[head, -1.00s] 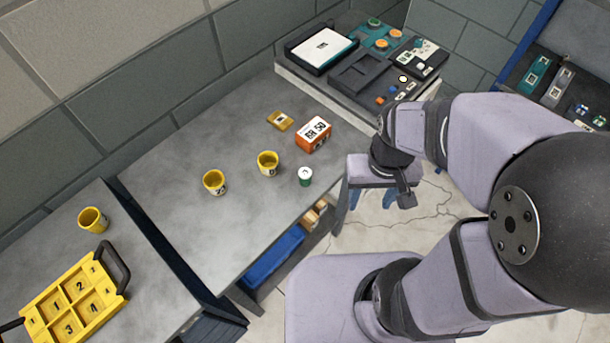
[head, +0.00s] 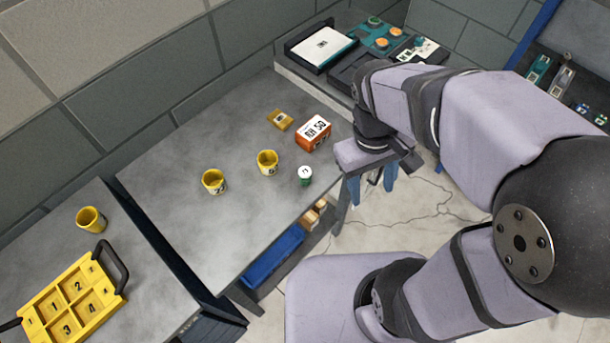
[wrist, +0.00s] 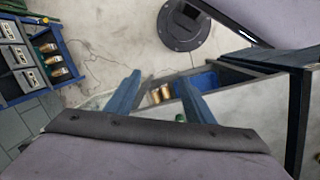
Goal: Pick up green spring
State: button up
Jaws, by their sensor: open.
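The green spring (head: 305,176) looks like a small upright green cylinder with a white label on top. It stands near the front right edge of the grey table (head: 190,235). My gripper (head: 380,182) is open and empty, to the right of the spring and clear of it, beyond the table's edge. In the wrist view its blue fingers (wrist: 159,76) are spread apart. A small green patch (wrist: 180,118) beside the right finger may be the spring, mostly hidden there.
An orange box (head: 314,133) stands close behind the spring. Two yellow cups (head: 267,163) (head: 214,182) and a yellow block (head: 280,120) are to its left. A yellow tray (head: 45,310) and another cup (head: 91,219) are on the left table. Dark equipment (head: 345,75) stands at the back.

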jog(key=n+h, duration=0.2)
jog(key=n, duration=0.2)
jog(key=n+t+h+b, duration=0.4)
jog(key=n+t+h, duration=0.4)
jog(key=n, duration=1)
send_over(300, 178)
jog(key=s+a, duration=0.2)
jog(key=a, duration=0.2)
jog(key=t, duration=0.1)
jog(key=shift+m+y, duration=0.3)
jog(key=f, duration=1.3)
jog(key=shift+s+f, duration=0.2)
jog(key=shift+f, duration=0.55)
jog(key=shift+w+d+f+p, duration=0.2)
jog(key=shift+w+d+p, duration=0.2)
jog(key=shift+d+p, duration=0.25)
jog(key=shift+p+x, duration=0.65)
jog(key=shift+x, duration=0.3)
jog(key=shift+w+d+f+p, duration=0.45)
jog(key=shift+d+f, duration=0.15)
jog(key=shift+d, duration=0.05)
jog(key=shift+w+d+f+p, duration=0.4)
jog(key=shift+w+d+f, duration=0.05)
jog(key=shift+d+f, duration=0.25)
jog(key=shift+r, duration=0.1)
jog(key=c, duration=1.2)
